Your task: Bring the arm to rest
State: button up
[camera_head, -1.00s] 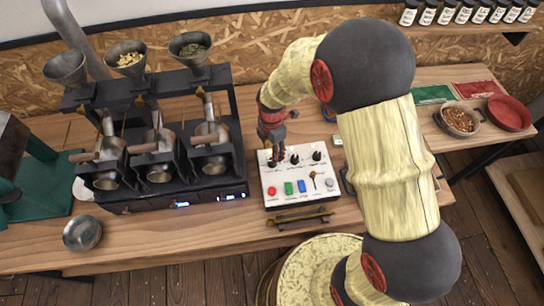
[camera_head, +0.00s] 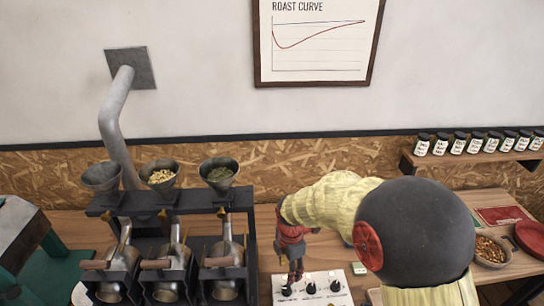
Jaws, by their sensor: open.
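My arm, pale yellow with dark grey joints, reaches in from the lower right. My gripper (camera_head: 292,270) points down at its end, over the back left part of the white control panel (camera_head: 318,288) with its black knobs. The jaws are small and dark here, and I cannot tell whether they touch a knob. Nothing shows held in them. The front of the panel is cut off by the lower picture edge.
The sample roaster (camera_head: 170,230) with several metal drums and three funnels stands left of my gripper. A bowl of beans (camera_head: 491,250) and a red dish (camera_head: 533,238) lie at the right. Jars (camera_head: 460,143) line a wall shelf. A framed roast curve (camera_head: 316,40) hangs above.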

jog(key=s+d+r+m+t+b, duration=0.2)
jog(key=s+d+r+m, duration=0.3)
jog(key=s+r+m, duration=0.5)
jog(key=s+d+r+m+t+b, duration=0.3)
jog(key=s+r+m, duration=0.6)
jog(key=m, duration=0.3)
jog(key=shift+s+d+r+m+t+b, duration=0.35)
jog(key=shift+s+d+b, duration=0.4)
jog(key=shift+d, duration=0.4)
jog(key=shift+c, duration=0.4)
